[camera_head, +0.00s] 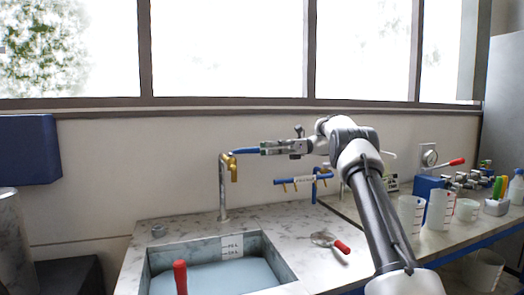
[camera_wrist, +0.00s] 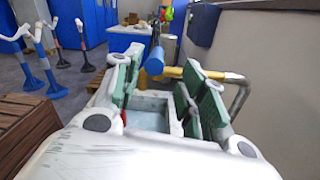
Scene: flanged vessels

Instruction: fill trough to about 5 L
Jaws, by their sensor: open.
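The trough (camera_head: 262,252) is a marble basin set in the counter, with pale blue water (camera_head: 225,277) in it. A white label with two small lines of print (camera_head: 232,246) is on its back wall, above the water; I cannot read the figures surely. A brass tap (camera_head: 233,172) on a metal standpipe rises behind it, with a blue lever (camera_head: 245,151) pointing right. My gripper (camera_head: 264,148) is open beside the lever's end. In the wrist view the lever's round blue end (camera_wrist: 154,63) shows between the open green-padded fingers (camera_wrist: 162,85). No stream from the tap is visible.
A red handle (camera_head: 181,277) stands up at the trough's front. A red-handled scoop (camera_head: 331,242) lies on the counter right of it. A blue rack (camera_head: 305,181) stands behind. White measuring vessels (camera_head: 438,210) are at the right. A blue box (camera_head: 28,150) hangs on the left wall.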

